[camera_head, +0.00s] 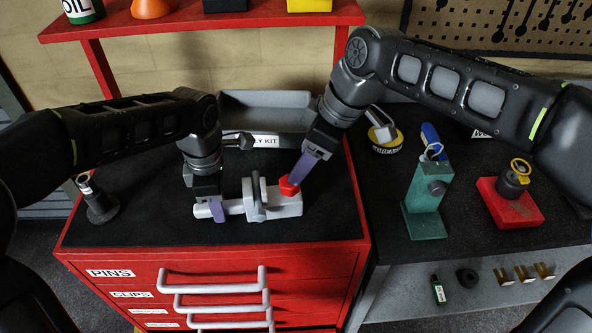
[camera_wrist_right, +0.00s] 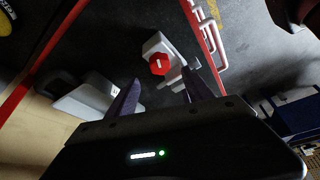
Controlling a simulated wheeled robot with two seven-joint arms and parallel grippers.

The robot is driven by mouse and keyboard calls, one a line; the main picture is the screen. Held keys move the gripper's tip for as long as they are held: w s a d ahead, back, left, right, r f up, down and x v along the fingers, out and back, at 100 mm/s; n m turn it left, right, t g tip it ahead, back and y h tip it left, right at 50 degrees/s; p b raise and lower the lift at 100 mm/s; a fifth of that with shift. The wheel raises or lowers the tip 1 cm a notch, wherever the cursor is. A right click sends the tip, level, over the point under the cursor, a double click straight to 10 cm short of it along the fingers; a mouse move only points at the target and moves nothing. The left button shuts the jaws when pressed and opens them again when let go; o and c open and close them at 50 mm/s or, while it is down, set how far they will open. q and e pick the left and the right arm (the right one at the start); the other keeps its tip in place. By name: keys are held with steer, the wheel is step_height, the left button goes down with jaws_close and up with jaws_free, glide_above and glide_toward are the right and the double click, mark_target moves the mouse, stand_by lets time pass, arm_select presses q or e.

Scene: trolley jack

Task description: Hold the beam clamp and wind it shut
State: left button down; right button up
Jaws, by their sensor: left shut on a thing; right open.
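The light grey beam clamp (camera_head: 292,207) lies on the black top of the red cabinet, with an upright plate near its middle. Its red hexagonal knob (camera_head: 288,186) is at the right part; the knob also shows in the right wrist view (camera_wrist_right: 158,64). My left gripper (camera_head: 216,208) is shut on the clamp's left end. My right gripper (camera_head: 301,180) is open beside the knob. In the right wrist view its purple fingertips (camera_wrist_right: 162,82) stand apart, with the knob in the gap between them, seemingly just beyond the tips. I cannot tell whether they touch it.
A grey kit tray (camera_head: 235,107) stands behind the clamp. A dark fitting (camera_head: 98,205) stands at the cabinet's left. On the right bench are a green stand (camera_head: 424,205), a red block (camera_head: 510,205) and a yellow-black tin (camera_head: 385,142). The cabinet top before the clamp is clear.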

steer(key=v, duration=0.5)
arm_select(q)
steer(key=c, duration=1.1)
jaws_free()
steer(key=shift+r, duration=3.75)
